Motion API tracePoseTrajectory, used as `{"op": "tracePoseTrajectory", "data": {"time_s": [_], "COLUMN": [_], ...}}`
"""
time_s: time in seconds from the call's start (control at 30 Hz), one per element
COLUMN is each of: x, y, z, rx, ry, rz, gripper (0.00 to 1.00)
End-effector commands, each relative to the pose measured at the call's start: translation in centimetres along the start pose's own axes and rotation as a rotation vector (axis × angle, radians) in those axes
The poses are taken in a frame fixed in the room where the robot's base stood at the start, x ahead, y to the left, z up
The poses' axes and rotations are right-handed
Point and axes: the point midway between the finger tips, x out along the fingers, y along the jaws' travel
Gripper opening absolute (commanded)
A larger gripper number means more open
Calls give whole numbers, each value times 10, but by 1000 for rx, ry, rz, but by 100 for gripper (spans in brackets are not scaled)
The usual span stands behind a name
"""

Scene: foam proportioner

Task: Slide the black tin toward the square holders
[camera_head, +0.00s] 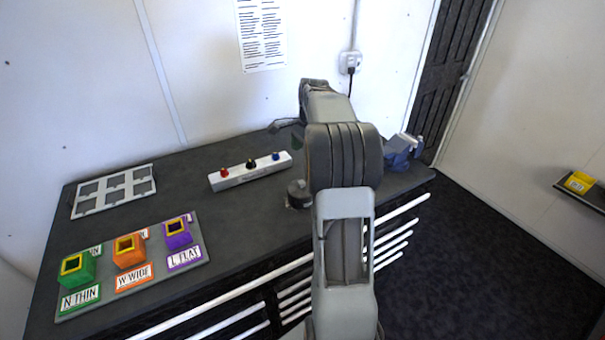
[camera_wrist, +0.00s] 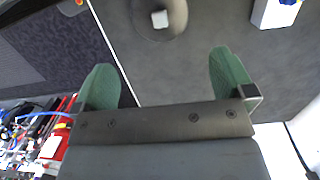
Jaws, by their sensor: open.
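The black tin (camera_head: 298,194) is a small round dark thing on the dark worktop, just left of my arm. In the wrist view the tin (camera_wrist: 149,30) is at the top middle, with a pale square on its top. My gripper (camera_wrist: 163,72) is open and empty, its two green fingers apart, with the tin beyond them in the picture. In the head view my arm hides most of the gripper. Green, orange and purple square holders (camera_head: 130,252) stand on a grey labelled board at the front left.
A white bar (camera_head: 250,172) with red, black and blue knobs lies behind and left of the tin. A grey frame with square openings (camera_head: 113,190) lies at the back left. A blue-grey device (camera_head: 402,152) stands at the right end. Worktop between tin and board is clear.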

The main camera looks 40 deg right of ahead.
Motion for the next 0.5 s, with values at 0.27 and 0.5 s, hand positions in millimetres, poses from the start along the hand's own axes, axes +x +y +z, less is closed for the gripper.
{"op": "tracePoseTrajectory", "data": {"time_s": [0.27,0.5], "x": [51,88], "y": [0,1], "z": [1,1], "rx": [-1,-2], "ry": [-2,-1], "rz": [4,3], "gripper": [100,100]}}
